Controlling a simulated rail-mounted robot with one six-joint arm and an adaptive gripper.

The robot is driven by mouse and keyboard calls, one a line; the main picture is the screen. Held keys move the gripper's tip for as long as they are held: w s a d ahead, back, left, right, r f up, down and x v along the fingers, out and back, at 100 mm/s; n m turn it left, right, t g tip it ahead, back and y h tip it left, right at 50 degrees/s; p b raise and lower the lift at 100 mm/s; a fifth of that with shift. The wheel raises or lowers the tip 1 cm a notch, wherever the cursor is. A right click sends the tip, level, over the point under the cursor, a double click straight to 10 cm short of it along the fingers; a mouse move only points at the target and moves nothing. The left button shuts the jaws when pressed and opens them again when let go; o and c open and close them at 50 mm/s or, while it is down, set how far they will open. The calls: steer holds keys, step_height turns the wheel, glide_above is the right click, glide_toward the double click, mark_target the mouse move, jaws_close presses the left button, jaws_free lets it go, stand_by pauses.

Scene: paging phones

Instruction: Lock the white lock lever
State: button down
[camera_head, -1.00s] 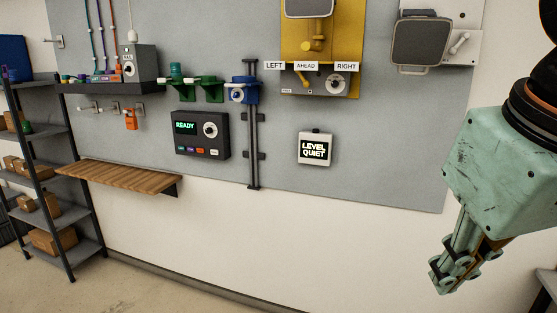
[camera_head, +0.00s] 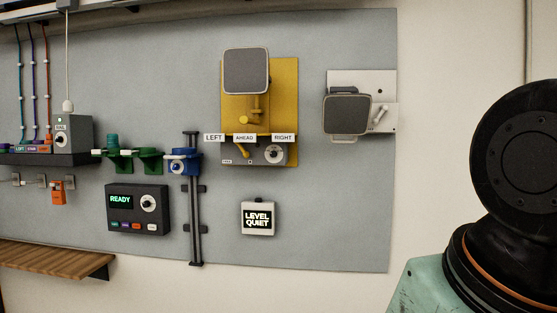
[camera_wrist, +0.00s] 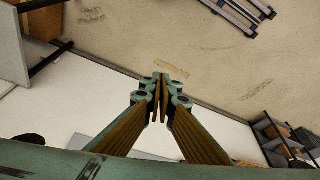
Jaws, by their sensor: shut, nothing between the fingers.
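A white lever (camera_head: 380,116) sits on a white wall plate (camera_head: 385,83) at the upper right of the board in the head view. It slants, its upper end leaning right, beside a dark grey square speaker (camera_head: 346,115) on the same plate. My gripper (camera_wrist: 161,77) shows in the wrist view, fingers together and empty, over the floor and far from the lever. It is outside the head view, where only part of my arm shows at the right.
A yellow panel (camera_head: 289,90) with another grey speaker (camera_head: 246,71) is left of the white plate. A "LEVEL QUIET" display (camera_head: 257,218) and a "READY" box (camera_head: 138,209) hang lower. A wooden shelf (camera_head: 50,260) juts out at the lower left. The wall right of the board is bare.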

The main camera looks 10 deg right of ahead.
steer(key=w+d+r+t+p, duration=0.1)
steer(key=w+r+p, duration=0.3)
steer(key=r, duration=0.5)
steer(key=w+r+t+p, duration=0.1)
steer(key=w+r+p, duration=0.1)
steer(key=r+p, duration=0.55)
steer(key=w+d+r+p, duration=0.1)
steer(key=w+r+p, duration=0.25)
steer(key=r, duration=0.75)
steer(key=w+d+r+m+t+h+p, duration=0.1)
steer(key=w+d+r, duration=0.2)
steer(key=w+r, duration=0.45)
steer(key=w+d+r+m+t, duration=0.1)
steer(key=w+d+r, duration=0.3)
steer(key=w, duration=0.6)
steer(key=w+d+r+t, duration=0.1)
steer(key=w+d+r, duration=0.2)
steer(key=w+d, duration=0.6)
steer(key=w+d+r+m+h, duration=0.1)
steer(key=w+d+r, duration=0.3)
steer(key=w+d, duration=0.5)
steer(key=w+d+r+m+t+h, duration=0.1)
steer(key=w+d+r, duration=0.3)
steer(key=w+d, duration=0.5)
steer(key=w, duration=0.8)
steer(key=shift+w+r+t, duration=0.2)
steer(key=shift+r+t, duration=0.05)
steer(key=shift+t, duration=0.05)
